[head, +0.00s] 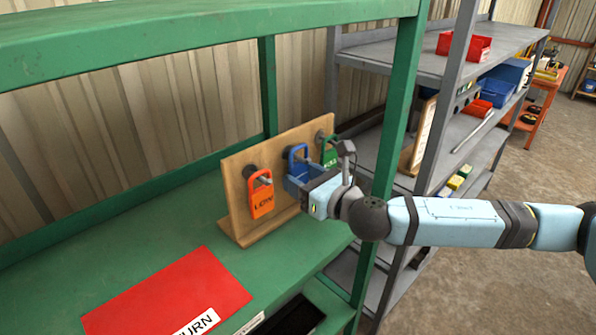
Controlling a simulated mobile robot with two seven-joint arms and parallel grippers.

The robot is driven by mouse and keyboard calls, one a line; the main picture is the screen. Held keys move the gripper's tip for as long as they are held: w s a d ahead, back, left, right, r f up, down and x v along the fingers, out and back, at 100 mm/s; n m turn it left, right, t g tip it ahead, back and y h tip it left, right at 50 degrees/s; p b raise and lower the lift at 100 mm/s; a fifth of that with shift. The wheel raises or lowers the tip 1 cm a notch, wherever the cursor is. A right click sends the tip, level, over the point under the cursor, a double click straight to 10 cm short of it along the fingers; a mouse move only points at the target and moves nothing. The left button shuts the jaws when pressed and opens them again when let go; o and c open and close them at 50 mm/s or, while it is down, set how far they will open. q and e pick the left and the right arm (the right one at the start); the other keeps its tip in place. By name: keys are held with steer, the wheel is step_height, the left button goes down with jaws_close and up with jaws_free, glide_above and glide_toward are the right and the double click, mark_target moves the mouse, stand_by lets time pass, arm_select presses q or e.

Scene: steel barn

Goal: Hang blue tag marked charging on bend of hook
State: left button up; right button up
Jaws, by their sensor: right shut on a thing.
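The blue tag (297,153) is at the middle hook (306,158) of a wooden board. Its loop shows at the hook, but I cannot tell whether it rests on the bend. My right gripper (299,184) comes in from the right and is shut on the lower part of the blue tag. The tag's lettering is hidden by the gripper. My left gripper is not in view.
The wooden hook board (236,196) stands on a green shelf (150,240). An orange tag (261,200) reading LOW hangs on the left hook, and a green tag (329,152) is at the right hook. A red mat (170,290) lies in front. A green post (397,110) stands close to my right arm.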

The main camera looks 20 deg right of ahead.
steer(key=v, duration=0.7)
steer(key=shift+b, duration=0.45)
steer(key=shift+w, duration=0.1)
